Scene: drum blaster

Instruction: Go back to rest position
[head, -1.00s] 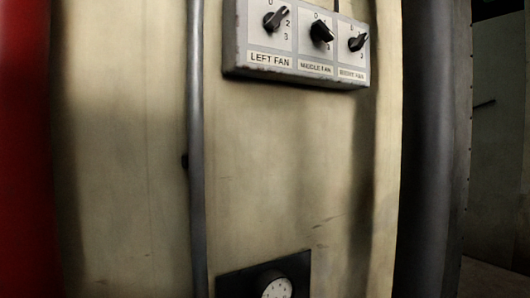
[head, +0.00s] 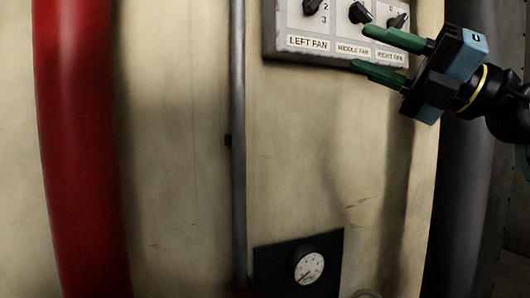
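My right gripper (head: 369,50) shows in the head view at the upper right, with green fingers pointing left. The fingers are apart and nothing is seen between them. It is in front of the lower right part of the fan control box (head: 285,52). The box carries the labels LEFT FAN, MIDDLE FAN and RIGHT FAN. Three black knobs show on it: the left fan knob (head: 312,6), the middle fan knob (head: 360,12) and the right fan knob (head: 398,20). The top of the box is cut off by the frame. My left gripper is not in view.
A thick red pipe (head: 85,150) runs down the left side. A thin grey pipe (head: 239,150) runs down the beige wall. A round gauge (head: 309,268) on a dark plate sits low in the middle. A dark column (head: 462,200) stands at right.

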